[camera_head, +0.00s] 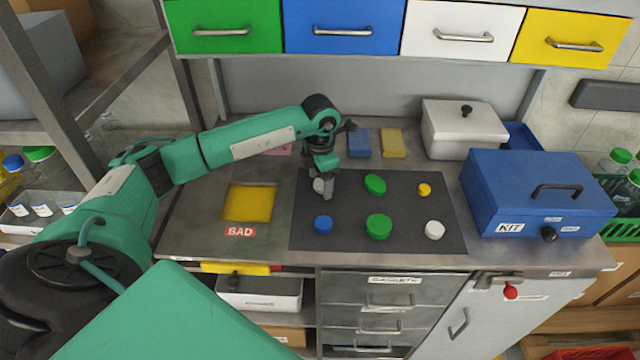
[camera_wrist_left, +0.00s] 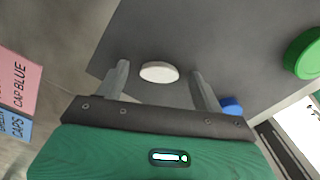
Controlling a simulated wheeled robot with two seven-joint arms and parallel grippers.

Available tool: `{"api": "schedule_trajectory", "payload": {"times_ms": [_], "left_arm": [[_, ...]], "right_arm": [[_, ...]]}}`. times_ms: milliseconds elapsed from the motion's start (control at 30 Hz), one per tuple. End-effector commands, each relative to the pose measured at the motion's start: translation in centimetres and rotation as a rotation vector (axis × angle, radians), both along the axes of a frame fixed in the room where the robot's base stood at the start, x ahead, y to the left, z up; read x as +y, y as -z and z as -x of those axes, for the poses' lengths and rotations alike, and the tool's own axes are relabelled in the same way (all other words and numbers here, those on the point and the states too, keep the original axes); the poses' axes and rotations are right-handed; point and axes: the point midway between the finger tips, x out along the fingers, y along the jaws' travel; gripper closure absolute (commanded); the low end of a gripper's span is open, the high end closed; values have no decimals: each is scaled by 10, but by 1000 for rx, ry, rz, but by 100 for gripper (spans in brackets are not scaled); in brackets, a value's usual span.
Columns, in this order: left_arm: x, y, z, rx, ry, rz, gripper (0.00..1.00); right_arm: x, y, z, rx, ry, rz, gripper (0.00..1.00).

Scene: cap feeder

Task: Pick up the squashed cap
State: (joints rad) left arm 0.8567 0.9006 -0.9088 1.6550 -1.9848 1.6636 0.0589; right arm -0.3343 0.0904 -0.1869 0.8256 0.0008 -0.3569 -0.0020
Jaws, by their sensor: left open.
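Caps lie spaced apart on a dark mat (camera_head: 400,200). A green cap (camera_head: 375,184) at the back middle looks oval and flattened, unlike the round green cap (camera_head: 378,227) in front of it. My left gripper (camera_head: 325,190) is open and points down over a white cap (camera_head: 318,185) at the mat's back left, which it partly hides. In the left wrist view the white cap (camera_wrist_left: 159,72) shows between the open fingers, not visibly gripped. It looks oval there, but the view is slanted. A blue cap (camera_head: 323,224) lies in front. My right gripper is not in view.
A yellow square (camera_head: 248,203) marked BAD lies left of the mat. A blue KIT box (camera_head: 535,190) and a white lidded box (camera_head: 462,135) stand to the right. Small yellow (camera_head: 424,189) and white (camera_head: 434,230) caps lie on the mat's right. Coloured drawers hang above the back.

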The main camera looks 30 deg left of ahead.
Motion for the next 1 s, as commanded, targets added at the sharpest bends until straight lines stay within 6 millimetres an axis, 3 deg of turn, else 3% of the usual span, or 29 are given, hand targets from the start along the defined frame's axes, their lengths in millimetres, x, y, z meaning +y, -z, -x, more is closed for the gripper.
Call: {"api": "schedule_trajectory", "payload": {"times_ms": [167, 400, 1000], "left_arm": [[0, 0, 0, 0, 0, 0, 33], [0, 0, 0, 1, 0, -1, 80], [0, -5, 0, -1, -1, -1, 84]], "right_arm": [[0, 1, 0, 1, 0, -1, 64], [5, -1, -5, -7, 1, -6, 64], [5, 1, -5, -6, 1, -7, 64]]}}
